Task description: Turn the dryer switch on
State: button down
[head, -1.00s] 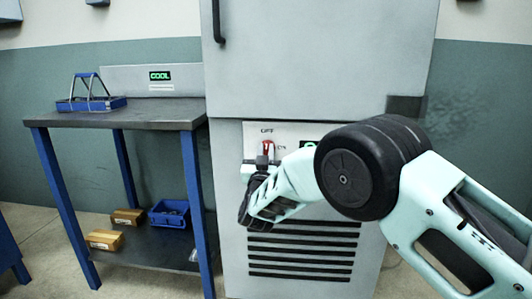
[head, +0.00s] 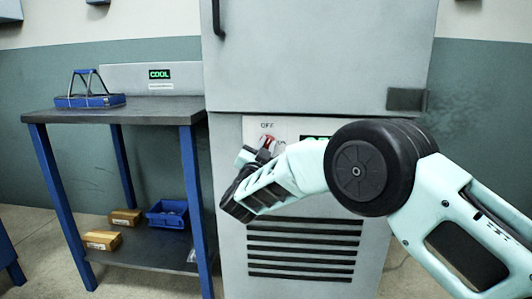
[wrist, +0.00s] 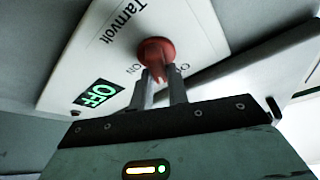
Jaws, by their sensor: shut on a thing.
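The dryer (head: 310,60) is a tall grey cabinet with a white switch panel (head: 253,126) on its lower front. The red rotary switch (head: 268,142) sits below the printed OFF mark, partly hidden by my gripper. In the wrist view the red switch (wrist: 157,52) has its narrow grip between my fingers. My gripper (wrist: 162,82) is shut on it, tilted relative to the panel. In the head view my gripper (head: 262,154) reaches the switch from below left. The green display (wrist: 98,92) reads OFF in the wrist view; the arm partly covers it in the head view.
A dark-topped table (head: 115,116) with blue legs stands left of the dryer. It carries a blue tray (head: 90,101) and a COOL display (head: 159,74). Boxes (head: 103,240) and a blue bin (head: 168,214) are on its lower shelf. Vent slots (head: 303,250) lie below the switch.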

jog(key=m+g+h, duration=0.1)
jog(key=m, duration=0.1)
jog(key=m+b, duration=0.1)
jog(key=m, duration=0.2)
jog(key=m+g+h, duration=0.1)
jog(key=m, duration=0.2)
jog(key=shift+f+g+h+b, duration=0.15)
jog(key=shift+g+h+b, duration=0.15)
jog(key=shift+b, duration=0.1)
jog(key=m+g, duration=0.2)
jog(key=m, duration=0.4)
jog(key=shift+b, duration=0.35)
jog(key=shift+m+g, duration=0.3)
jog(key=c, duration=1.4)
grip_release()
jog(key=shift+o, duration=0.2)
jog(key=shift+s, duration=0.1)
jog(key=p+v, duration=0.3)
jog(key=v, duration=1.4)
jog(key=shift+s+p, duration=0.15)
jog(key=shift+p, duration=0.15)
